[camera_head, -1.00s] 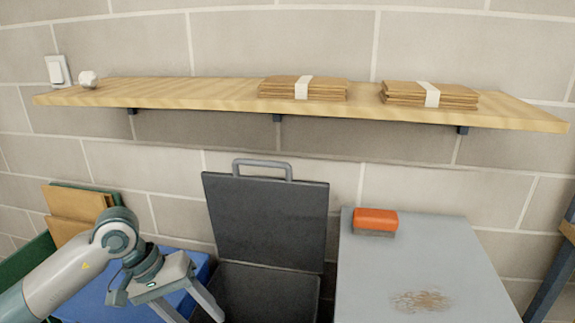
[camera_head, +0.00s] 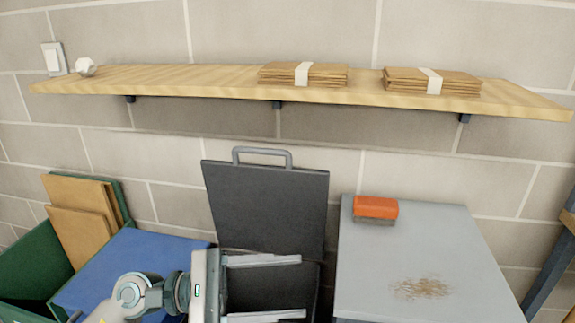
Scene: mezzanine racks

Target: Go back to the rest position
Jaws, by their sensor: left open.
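My left gripper (camera_head: 285,288) is low in the head view, in front of the open black case. Its two pale fingers point right and stand well apart. Nothing shows between them but the dark case behind. The black case (camera_head: 267,207) has its lid raised, with a grey handle on top. The gripper and my left arm hide part of its lower half and part of the blue surface. My right gripper is not in view.
A grey table (camera_head: 410,250) with an orange-topped brush (camera_head: 375,208) and a brown crumb patch stands right. A blue surface (camera_head: 135,265) and green bin (camera_head: 35,265) with cardboard are left. A wooden shelf (camera_head: 200,82) with two banded cardboard stacks and a small white object runs above.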

